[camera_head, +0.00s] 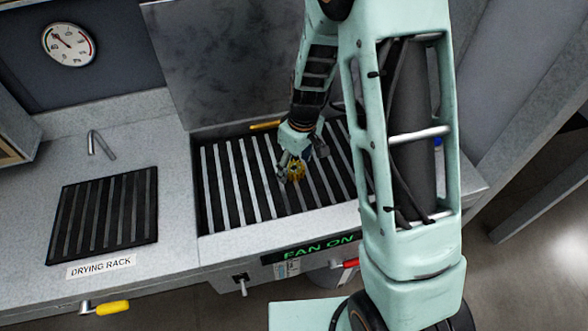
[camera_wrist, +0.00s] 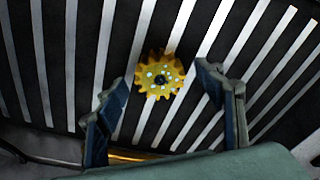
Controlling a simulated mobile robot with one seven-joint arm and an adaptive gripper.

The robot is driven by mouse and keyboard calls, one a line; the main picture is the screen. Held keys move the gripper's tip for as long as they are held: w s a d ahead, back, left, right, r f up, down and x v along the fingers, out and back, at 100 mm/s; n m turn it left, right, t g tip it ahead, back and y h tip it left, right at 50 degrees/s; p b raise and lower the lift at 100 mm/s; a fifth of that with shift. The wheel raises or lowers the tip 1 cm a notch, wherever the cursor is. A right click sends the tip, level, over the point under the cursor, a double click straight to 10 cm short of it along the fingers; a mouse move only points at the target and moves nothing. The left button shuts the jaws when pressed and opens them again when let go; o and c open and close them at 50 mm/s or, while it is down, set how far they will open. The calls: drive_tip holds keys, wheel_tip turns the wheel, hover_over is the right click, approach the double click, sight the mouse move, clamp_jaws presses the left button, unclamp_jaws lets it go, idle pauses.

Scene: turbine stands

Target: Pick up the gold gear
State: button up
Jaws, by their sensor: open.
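The gold gear (camera_wrist: 160,75) lies on a slatted grate of light bars over a dark bed. In the wrist view it sits between and a little beyond my two fingertips, with several small light spots and a dark centre. In the head view the gear (camera_head: 296,172) is just below my gripper (camera_head: 294,158), partly hidden by it. My gripper (camera_wrist: 168,88) is open, its fingers apart on either side of the gear, and holds nothing. I cannot tell the exact height gap between fingertips and gear.
The slatted grate (camera_head: 235,190) is framed by a grey counter. A yellow bar (camera_head: 265,125) lies at its back edge. A drying rack (camera_head: 105,215) is on the left, near a tap (camera_head: 101,144). A "FAN ON" display (camera_head: 310,246) and red handle (camera_head: 350,263) are at the front.

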drive_tip(key=shift+f, duration=0.35)
drive_tip(key=shift+w, duration=0.1)
clamp_jaws()
